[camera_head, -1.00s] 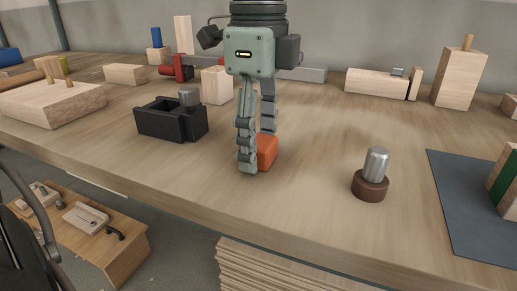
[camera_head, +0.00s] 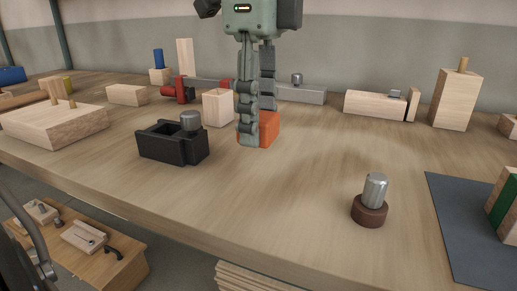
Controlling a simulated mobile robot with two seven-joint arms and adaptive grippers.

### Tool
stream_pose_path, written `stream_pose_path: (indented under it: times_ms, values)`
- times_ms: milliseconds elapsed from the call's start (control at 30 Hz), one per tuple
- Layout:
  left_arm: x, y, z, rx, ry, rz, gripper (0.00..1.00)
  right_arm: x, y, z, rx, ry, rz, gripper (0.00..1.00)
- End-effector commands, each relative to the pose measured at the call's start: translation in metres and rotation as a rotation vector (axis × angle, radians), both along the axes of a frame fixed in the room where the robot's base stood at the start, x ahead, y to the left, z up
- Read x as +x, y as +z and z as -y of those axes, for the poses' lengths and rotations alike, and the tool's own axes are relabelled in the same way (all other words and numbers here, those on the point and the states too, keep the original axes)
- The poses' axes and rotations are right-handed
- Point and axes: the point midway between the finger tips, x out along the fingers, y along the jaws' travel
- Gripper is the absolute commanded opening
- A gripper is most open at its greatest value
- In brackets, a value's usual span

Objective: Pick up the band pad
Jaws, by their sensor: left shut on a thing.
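A small orange block, likely the band pad (camera_head: 271,127), is between the fingers of my left gripper (camera_head: 258,130) in the middle of the head view. The fingers point down and are shut on it. The near finger hides the block's left part. The block appears held above the wooden bench top (camera_head: 270,190), though the gap under it is hard to judge. My right gripper is not in view.
A black holder with a metal cylinder (camera_head: 172,143) stands left of the gripper, with a pale wooden block (camera_head: 217,108) behind. A metal pin in a brown base (camera_head: 371,202) stands front right, near a dark mat (camera_head: 455,210). The bench middle is clear.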

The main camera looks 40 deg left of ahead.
Motion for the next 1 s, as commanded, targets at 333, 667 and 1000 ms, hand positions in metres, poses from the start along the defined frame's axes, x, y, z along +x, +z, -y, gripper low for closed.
stream_pose_path:
  times_ms: [333, 667, 1000]
  values:
    - [0.001, 0.125, 0.001, -0.003, -0.002, 0.003, 0.18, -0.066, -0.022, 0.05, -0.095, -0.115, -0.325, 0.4]
    - [0.0, 0.193, 0.001, -0.001, -0.003, -0.002, 0.18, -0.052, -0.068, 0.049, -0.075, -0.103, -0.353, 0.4]
    - [0.0, 0.205, 0.0, 0.0, -0.003, -0.002, 0.18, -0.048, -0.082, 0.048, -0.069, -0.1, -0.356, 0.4]
